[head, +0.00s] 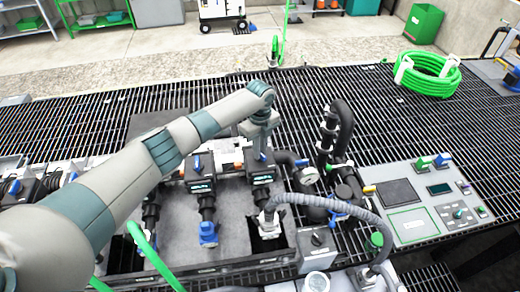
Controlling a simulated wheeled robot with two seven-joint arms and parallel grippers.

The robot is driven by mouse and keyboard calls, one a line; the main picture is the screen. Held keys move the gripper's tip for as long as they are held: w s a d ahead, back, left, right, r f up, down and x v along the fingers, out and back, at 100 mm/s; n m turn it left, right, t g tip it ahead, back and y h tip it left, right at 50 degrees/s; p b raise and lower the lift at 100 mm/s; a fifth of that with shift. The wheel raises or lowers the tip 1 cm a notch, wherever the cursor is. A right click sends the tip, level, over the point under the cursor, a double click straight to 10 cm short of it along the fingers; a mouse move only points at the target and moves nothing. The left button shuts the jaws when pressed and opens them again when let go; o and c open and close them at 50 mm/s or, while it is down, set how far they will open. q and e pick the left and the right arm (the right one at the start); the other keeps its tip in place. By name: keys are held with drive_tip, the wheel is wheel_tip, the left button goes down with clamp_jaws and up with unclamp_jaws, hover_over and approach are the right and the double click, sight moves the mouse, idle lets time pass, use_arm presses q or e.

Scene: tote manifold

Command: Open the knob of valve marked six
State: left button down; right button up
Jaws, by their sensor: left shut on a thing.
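My left arm reaches in from the left, and its gripper (261,148) points down at the top of a black valve body (262,176) on the manifold. The gripper is shut on that valve's blue knob (263,157), which is mostly hidden by the fingers. A similar valve (200,185) with a blue knob (197,163) stands just left of it. The valves carry small light markings, too small to read, so I cannot tell which is six. My right gripper is not in view.
A grey corrugated hose (340,206) and black pipes with a gauge (308,176) stand close on the right. A control panel (410,195) lies further right. A green hose (155,255) runs at the lower left. The grating (330,90) behind is mostly clear.

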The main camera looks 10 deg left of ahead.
use_arm(q)
drive_tip(key=n+p, duration=0.1)
drive_tip(key=n, duration=0.2)
drive_tip(key=shift+r+n, duration=0.15)
drive_tip(key=shift+n, duration=0.25)
drive_tip(key=n+p, duration=0.1)
drive_tip(key=n, duration=0.2)
drive_tip(key=shift+n, duration=0.3)
drive_tip(key=n+p, duration=0.1)
drive_tip(key=n, duration=0.1)
drive_tip(key=shift+n, duration=0.3)
drive_tip(key=shift+w+n, duration=0.1)
drive_tip(key=shift+n, duration=1.1)
drive_tip(key=c, duration=1.8)
unclamp_jaws()
